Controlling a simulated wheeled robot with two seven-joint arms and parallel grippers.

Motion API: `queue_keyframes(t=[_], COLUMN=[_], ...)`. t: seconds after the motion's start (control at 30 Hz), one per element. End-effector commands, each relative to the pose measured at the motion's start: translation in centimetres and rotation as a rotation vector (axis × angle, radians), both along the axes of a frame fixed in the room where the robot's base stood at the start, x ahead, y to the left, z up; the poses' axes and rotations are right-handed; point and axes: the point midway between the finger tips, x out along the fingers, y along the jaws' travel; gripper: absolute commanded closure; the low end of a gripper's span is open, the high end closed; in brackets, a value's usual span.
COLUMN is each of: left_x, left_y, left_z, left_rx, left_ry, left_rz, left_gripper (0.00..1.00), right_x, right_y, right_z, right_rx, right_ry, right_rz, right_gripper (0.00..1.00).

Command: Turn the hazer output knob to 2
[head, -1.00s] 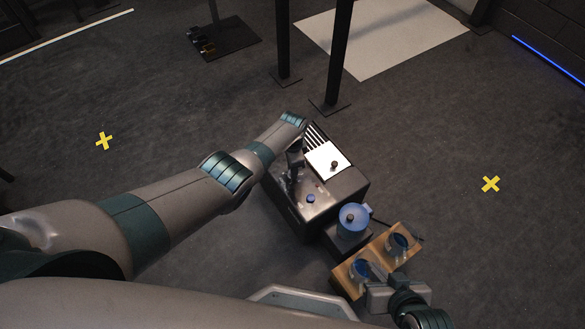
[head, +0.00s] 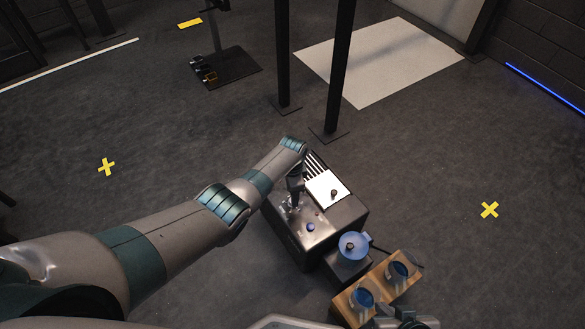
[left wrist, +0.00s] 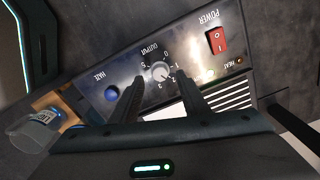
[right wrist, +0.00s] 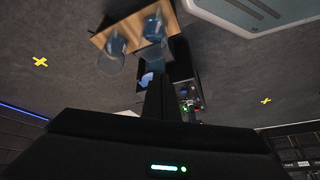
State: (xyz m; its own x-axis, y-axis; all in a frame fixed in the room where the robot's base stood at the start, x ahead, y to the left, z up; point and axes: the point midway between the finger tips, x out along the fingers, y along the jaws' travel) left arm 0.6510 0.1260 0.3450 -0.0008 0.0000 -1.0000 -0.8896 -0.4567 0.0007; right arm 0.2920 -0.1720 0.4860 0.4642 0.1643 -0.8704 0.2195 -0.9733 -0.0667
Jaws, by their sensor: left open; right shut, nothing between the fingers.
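The hazer (head: 318,235) is a dark box with a metal control panel on the floor. In the left wrist view its output knob (left wrist: 160,72) is a small round dial ringed by printed numbers, under the word OUTPUT. I cannot tell which number it points to. My left gripper (left wrist: 160,86) is open, its two fingers on either side of the knob; contact cannot be told. In the head view my left gripper (head: 294,193) reaches down to the panel. My right gripper (head: 403,316) is low at the right, by the wooden block; in its wrist view its fingers (right wrist: 164,92) are shut and empty.
The panel has a blue HAZE button (left wrist: 112,92) and a red power switch (left wrist: 218,40). Beside the hazer are a blue-topped container (head: 353,246) and a wooden block (head: 378,288) holding blue-filled cups.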

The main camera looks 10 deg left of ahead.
Motion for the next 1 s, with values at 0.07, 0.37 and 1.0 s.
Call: queue_keyframes(t=[0.07,0.37,1.0], left_x=[0.1,0.1,0.0], left_y=[0.0,0.1,0.0], left_z=[2.1,8.2,14.3], left_rx=[-0.001,0.0,0.0], left_ry=[-0.003,-0.002,0.001], left_rz=[0.0,0.0,0.0], left_gripper=[0.59,0.59,0.59], right_x=[-0.6,-3.0,-2.3], right_y=[-1.0,-4.2,-4.3], right_z=[0.6,0.3,-4.8], right_rx=[-0.029,-0.123,-0.129], right_ry=[0.05,0.221,0.244], right_rz=[-0.008,-0.039,-0.038], right_gripper=[1.0,1.0,1.0])
